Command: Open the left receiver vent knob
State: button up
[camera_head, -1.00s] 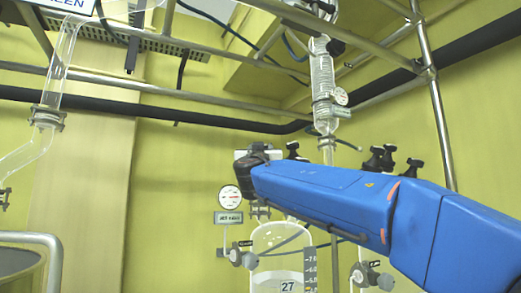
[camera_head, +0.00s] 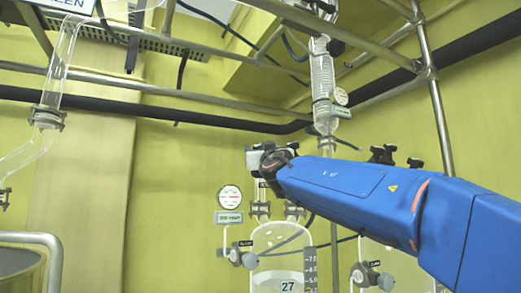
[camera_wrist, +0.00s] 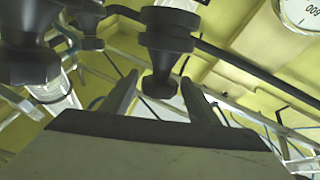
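In the wrist view a dark knob with a wide collar and narrower tip (camera_wrist: 165,45) stands between the two fingers of my gripper (camera_wrist: 160,79). The fingers are apart, with a gap visible on both sides of the tip; I cannot tell how deep it sits between them. I cannot tell for certain that it is the left receiver vent knob. In the head view my gripper (camera_head: 257,160) is above the glass receiver (camera_head: 280,239) marked 27, and my arm hides part of the receiver's top.
More black knobs (camera_head: 383,155) stand behind my arm; a large dark one (camera_wrist: 28,55) is left in the wrist view. A round gauge (camera_head: 230,197) and a side valve (camera_head: 237,255) are left of the receiver. A glass column (camera_head: 322,85) and metal pipes are above.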

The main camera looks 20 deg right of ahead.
jog(key=shift+a+r+m+h, duration=0.1)
jog(key=shift+a+m+h, duration=0.05)
jog(key=shift+m+h, duration=0.4)
jog(key=m+g+h, duration=0.1)
jog(key=m+h, duration=0.2)
jog(key=h, duration=0.1)
jog(key=m+g+h, duration=0.1)
jog(key=m+h, duration=0.2)
jog(key=h, duration=0.1)
jog(key=shift+w, duration=0.1)
jog(key=m+g+h, duration=0.3)
jog(key=m+h, duration=0.1)
jog(key=h, duration=0.1)
jog(key=shift+m+g, duration=0.25)
jog(key=shift+g, duration=0.05)
jog(key=shift+m+g+h, duration=0.95)
jog(key=shift+m+g, duration=0.15)
jog(key=shift+g, duration=0.1)
